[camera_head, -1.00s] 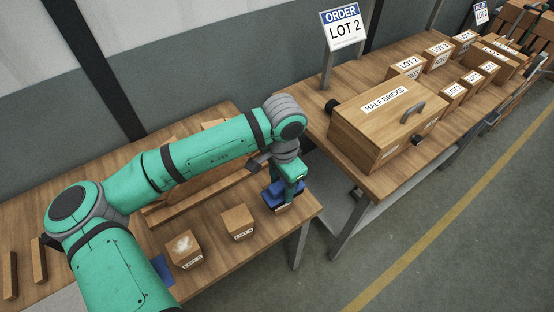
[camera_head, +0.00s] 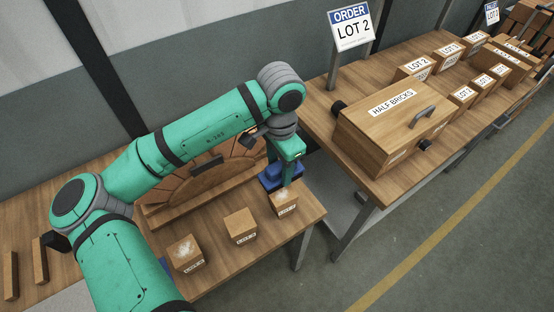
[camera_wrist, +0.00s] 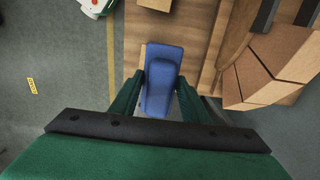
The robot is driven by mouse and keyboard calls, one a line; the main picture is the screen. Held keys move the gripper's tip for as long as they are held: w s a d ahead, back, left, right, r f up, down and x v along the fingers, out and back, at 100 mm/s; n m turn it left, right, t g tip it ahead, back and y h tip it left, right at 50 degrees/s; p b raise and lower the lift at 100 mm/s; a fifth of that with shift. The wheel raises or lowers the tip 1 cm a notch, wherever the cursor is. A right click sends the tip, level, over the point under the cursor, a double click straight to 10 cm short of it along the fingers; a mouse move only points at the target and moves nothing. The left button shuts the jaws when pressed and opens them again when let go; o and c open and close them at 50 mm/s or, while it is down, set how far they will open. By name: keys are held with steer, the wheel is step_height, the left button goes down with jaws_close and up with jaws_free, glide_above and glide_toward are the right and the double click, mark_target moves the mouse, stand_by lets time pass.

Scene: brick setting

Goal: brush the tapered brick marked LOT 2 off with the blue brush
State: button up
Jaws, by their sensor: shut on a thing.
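My gripper (camera_head: 287,163) is shut on the blue brush (camera_head: 277,178), above the table's right end. In the wrist view, the brush (camera_wrist: 158,82) lies between the two fingers. A tapered brick (camera_head: 284,204) with pale dust on top stands just below and in front of the brush; whether they touch is unclear. A second brick (camera_head: 240,226) stands to its left with a clean-looking top. A third brick (camera_head: 186,252) further left has a white dusty patch on top. Each has a white front label, too small to read surely.
A wooden arch form (camera_head: 215,172) with bricks stands behind the brush on the table (camera_head: 225,268). On the other table, a HALF BRICKS box (camera_head: 392,125) and several labelled bricks stand near an ORDER LOT 2 sign (camera_head: 351,27). A gap separates the tables.

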steer(key=shift+w+a+r, duration=0.1)
steer(key=shift+r, duration=1.35)
